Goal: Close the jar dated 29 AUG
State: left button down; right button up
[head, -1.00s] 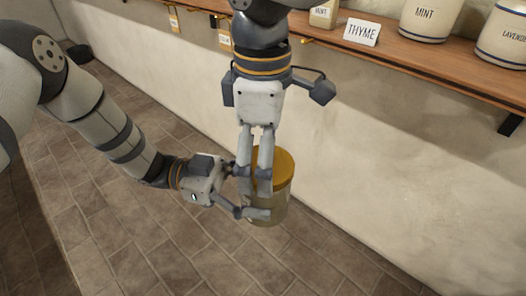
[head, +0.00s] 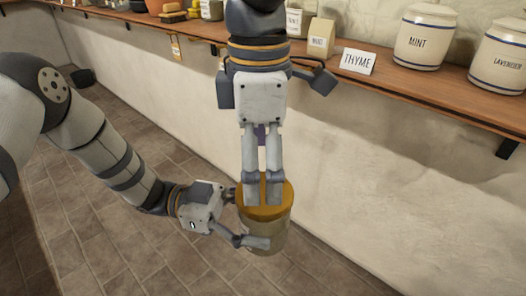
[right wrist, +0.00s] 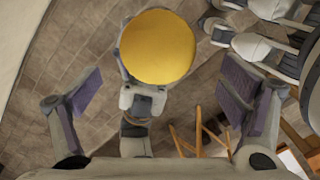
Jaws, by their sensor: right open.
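A glass jar (head: 263,238) with a round golden-yellow lid (head: 281,190) on top is held upright off the floor in the head view. My left gripper (head: 245,222) is closed around its body from the left, one finger across the front. No date shows on the jar's visible side. My right gripper (head: 263,200) points down over the lid, its fingers overlapping it in the head view. In the right wrist view, the fingers are spread wide and empty, and the lid (right wrist: 157,47) lies ahead between and beyond them. Whether the lid is fully seated cannot be told.
A wooden shelf (head: 385,78) runs along the wall behind, with a THYME card (head: 358,61), a MINT canister (head: 424,39) and a LAVENDER canister (head: 500,58). Open tiled floor (head: 120,240) lies below my arms.

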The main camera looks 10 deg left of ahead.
aim_at(264, 217)
jog(key=n, duration=0.3)
jog(key=shift+s+a+n, duration=0.15)
jog(key=shift+s+n, duration=0.1)
jog(key=shift+n, duration=0.05)
jog(key=n, duration=0.3)
jog(key=shift+s+r+n, duration=0.1)
jog(key=shift+r+n, duration=0.05)
jog(key=shift+n, duration=0.25)
jog(key=n, duration=0.4)
jog(key=shift+s+a+r, duration=0.1)
jog(key=n, duration=0.4)
jog(key=shift+r, duration=0.15)
jog(key=n, duration=0.3)
jog(key=shift+r+n, duration=0.2)
jog(key=shift+n, duration=0.2)
jog(key=n, duration=0.4)
jog(key=shift+r, duration=0.2)
jog(key=n, duration=0.3)
jog(key=shift+r+n, duration=0.2)
jog(key=shift+n, duration=0.1)
jog(key=n, duration=0.5)
jog(key=shift+w+d+r+n, duration=0.35)
jog(key=shift+w+n, duration=0.05)
jog(key=n, duration=0.3)
jog(key=shift+w+d+r, duration=0.1)
jog(key=shift+w+r, duration=0.1)
jog(key=shift+f, duration=4)
